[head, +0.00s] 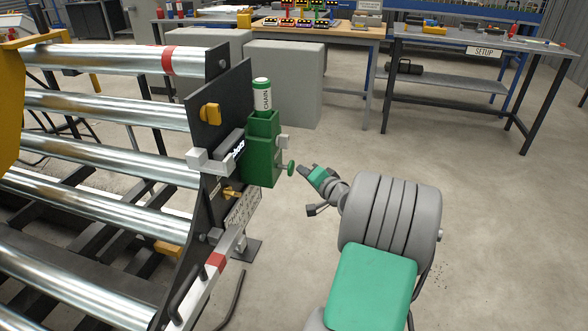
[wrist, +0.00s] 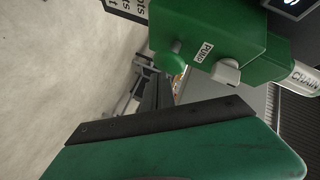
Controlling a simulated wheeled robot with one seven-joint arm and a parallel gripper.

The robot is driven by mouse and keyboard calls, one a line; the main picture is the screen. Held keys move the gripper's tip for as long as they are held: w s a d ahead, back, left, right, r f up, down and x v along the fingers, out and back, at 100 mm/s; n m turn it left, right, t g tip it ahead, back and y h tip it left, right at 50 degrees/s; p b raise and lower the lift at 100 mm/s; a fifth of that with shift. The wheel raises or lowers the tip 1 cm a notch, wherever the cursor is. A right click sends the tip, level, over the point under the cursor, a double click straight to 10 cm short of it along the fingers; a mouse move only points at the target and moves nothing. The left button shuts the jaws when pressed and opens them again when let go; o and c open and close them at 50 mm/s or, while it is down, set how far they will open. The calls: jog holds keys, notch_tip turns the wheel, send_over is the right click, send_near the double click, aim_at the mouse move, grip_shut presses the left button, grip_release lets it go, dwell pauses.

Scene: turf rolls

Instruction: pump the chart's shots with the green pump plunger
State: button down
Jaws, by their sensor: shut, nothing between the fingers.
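The green pump box (head: 263,150) is mounted on the end plate of the roller frame, with a white CHAIN bottle (head: 262,97) upright in its top. The green plunger knob (head: 291,167) sticks out from the box's right side. In the wrist view the plunger (wrist: 170,57) shows beside the PUMP label (wrist: 203,52). My gripper (head: 303,170) is shut and empty, just right of the knob, with a small gap seen from the head.
Steel rollers (head: 110,112) fill the left side. A yellow knob (head: 210,113) and a grey block (head: 208,160) sit on the end plate. A SETUP table (head: 480,45) and a wooden bench (head: 335,32) stand behind. The floor to the right is open.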

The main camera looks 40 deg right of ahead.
jog(key=shift+w+a, duration=0.85)
jog(key=shift+w, duration=0.2)
dwell(1.4)
jog(key=shift+s+d+b, duration=0.3)
jog(key=shift+s+d, duration=0.8)
jog(key=shift+s, duration=0.25)
jog(key=shift+s+d+b, duration=0.25)
jog(key=shift+s+d, duration=0.55)
jog(key=shift+s, duration=0.2)
jog(key=shift+s+d+b, duration=0.25)
jog(key=shift+s+d, duration=0.5)
jog(key=shift+s, duration=0.25)
